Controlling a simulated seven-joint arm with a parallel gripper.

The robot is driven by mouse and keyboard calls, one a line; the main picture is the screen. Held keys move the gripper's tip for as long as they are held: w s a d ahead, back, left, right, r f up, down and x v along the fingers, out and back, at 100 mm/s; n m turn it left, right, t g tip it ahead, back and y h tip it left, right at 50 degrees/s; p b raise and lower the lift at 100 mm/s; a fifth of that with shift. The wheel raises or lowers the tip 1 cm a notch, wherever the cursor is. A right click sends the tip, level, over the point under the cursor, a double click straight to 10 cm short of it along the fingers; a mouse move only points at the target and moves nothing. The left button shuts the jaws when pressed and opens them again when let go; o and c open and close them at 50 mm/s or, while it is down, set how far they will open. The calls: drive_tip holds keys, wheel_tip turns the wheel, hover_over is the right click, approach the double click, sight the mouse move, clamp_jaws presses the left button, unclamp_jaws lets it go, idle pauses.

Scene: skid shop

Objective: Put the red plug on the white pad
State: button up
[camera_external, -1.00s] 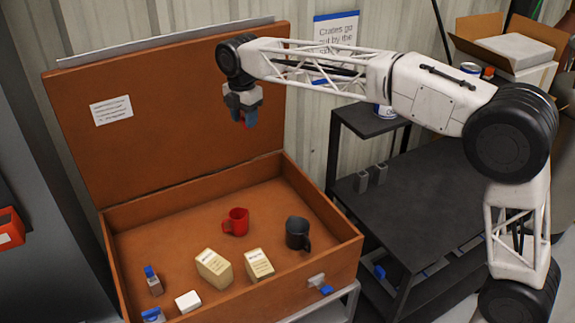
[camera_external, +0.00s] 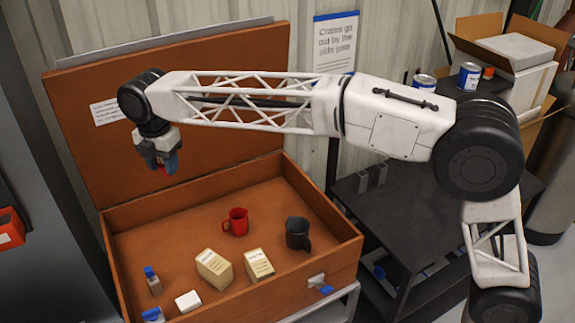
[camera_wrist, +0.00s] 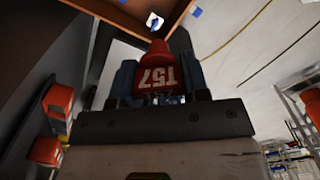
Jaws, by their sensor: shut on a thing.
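My gripper (camera_external: 163,164) hangs inside the raised lid of the brown case, at the left, above the case floor. It is shut on the red plug (camera_wrist: 154,75), which carries white marking reading "T57" in the wrist view; in the external view only a bit of red shows between the blue fingers. The white pad (camera_external: 188,301) lies on the case floor near the front left, below and apart from the plug.
The open case (camera_external: 335,252) also holds a red mug (camera_external: 236,222), a dark mug (camera_external: 297,233), two cream boxes (camera_external: 214,268) (camera_external: 259,264), a small blue-topped item (camera_external: 153,281) and a blue-and-white item (camera_external: 153,315). The lid (camera_external: 220,125) stands behind.

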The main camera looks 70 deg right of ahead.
drive_tip(key=w+a, duration=0.1)
drive_tip(key=a, duration=0.5)
hover_over(192, 294)
wheel_tip(192, 294, down, 37)
drive_tip(key=shift+f+n, duration=0.35)
drive_tip(key=shift+n, duration=0.05)
drive_tip(key=shift+f, duration=3.15)
drive_tip(key=shift+f, duration=1.85)
drive_tip(key=shift+f, duration=0.1)
